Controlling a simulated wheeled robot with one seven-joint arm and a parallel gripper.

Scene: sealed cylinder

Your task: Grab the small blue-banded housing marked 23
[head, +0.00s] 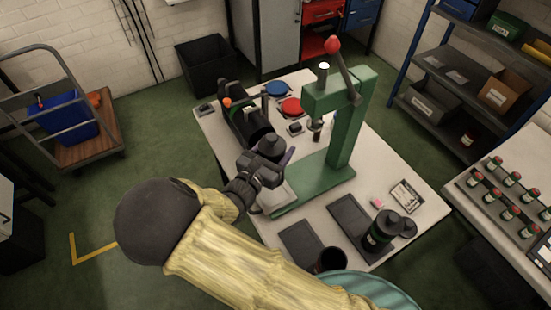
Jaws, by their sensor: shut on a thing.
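My gripper (272,160) is over the white table, left of the green press. It is shut on a small dark rounded piece (271,144), partly hidden by the gripper. I cannot make out a blue band or a number 23 on this piece. A larger dark housing (378,235) with a greenish label stands at the table's front right, and an open black cup (331,261) is at the front edge.
The green press (342,150) with a red-knobbed lever stands close right of my gripper. A long black fixture (245,118) lies behind it. Blue (277,89) and red (291,107) dishes are at the back. Dark mats (300,240) lie in front. A rack of red-capped bottles (505,195) is right.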

